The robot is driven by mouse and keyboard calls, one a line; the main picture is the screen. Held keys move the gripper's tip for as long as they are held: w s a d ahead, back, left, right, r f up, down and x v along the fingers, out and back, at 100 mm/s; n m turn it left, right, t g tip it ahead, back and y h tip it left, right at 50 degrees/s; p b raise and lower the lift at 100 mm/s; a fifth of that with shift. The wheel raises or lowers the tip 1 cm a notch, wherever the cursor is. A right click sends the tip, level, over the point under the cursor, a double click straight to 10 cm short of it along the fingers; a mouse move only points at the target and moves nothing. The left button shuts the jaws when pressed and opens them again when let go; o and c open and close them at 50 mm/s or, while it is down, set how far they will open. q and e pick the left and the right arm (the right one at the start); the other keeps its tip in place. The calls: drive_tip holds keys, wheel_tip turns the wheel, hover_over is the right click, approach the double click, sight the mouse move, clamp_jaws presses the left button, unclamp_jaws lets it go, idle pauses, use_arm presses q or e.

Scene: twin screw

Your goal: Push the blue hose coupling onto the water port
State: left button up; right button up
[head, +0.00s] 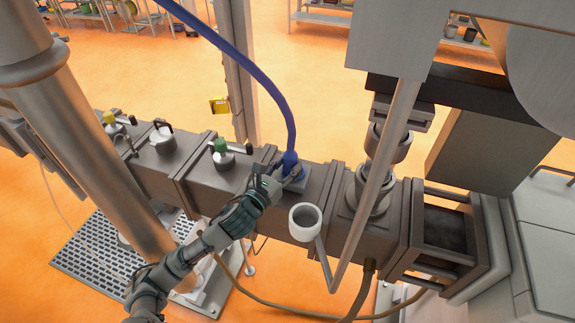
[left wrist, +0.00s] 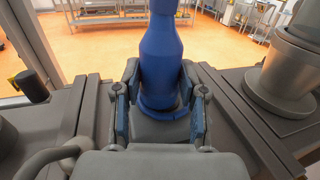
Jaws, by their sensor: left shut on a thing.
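The blue hose coupling (head: 290,163) stands upright on top of the grey machine barrel, at the end of a blue hose (head: 262,75) that rises up and to the left. My left gripper (head: 287,175) reaches in from the lower left and is shut on the coupling. In the left wrist view the coupling (left wrist: 160,65) is between the two fingers (left wrist: 160,108), close to its lower end. The water port is hidden under the coupling, so I cannot tell how far the coupling sits on it. My right gripper is not in view.
A white cup-shaped funnel (head: 305,220) on a bent rod stands just right of my left gripper. A metal feed column (head: 370,190) rises further right. Valves with green (head: 221,146) and yellow (head: 110,118) tops stand to the left along the barrel (head: 245,185).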

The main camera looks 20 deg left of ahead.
use_arm(q)
drive_tip(key=shift+d+f, duration=0.15)
drive_tip(key=shift+f, duration=0.15)
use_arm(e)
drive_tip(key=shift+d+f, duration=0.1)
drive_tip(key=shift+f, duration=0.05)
use_arm(q)
drive_tip(key=shift+f, duration=0.35)
clamp_jaws()
drive_tip(key=shift+f+b, duration=0.4)
drive_tip(key=shift+f, duration=0.15)
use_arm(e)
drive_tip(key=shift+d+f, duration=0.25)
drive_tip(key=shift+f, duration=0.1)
use_arm(q)
drive_tip(key=shift+f, duration=0.2)
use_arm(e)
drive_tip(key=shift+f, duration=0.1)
use_arm(q)
drive_tip(key=o, duration=1.3)
unclamp_jaws()
drive_tip(key=shift+c, duration=0.2)
drive_tip(key=shift+d, duration=0.2)
drive_tip(key=shift+r, duration=0.1)
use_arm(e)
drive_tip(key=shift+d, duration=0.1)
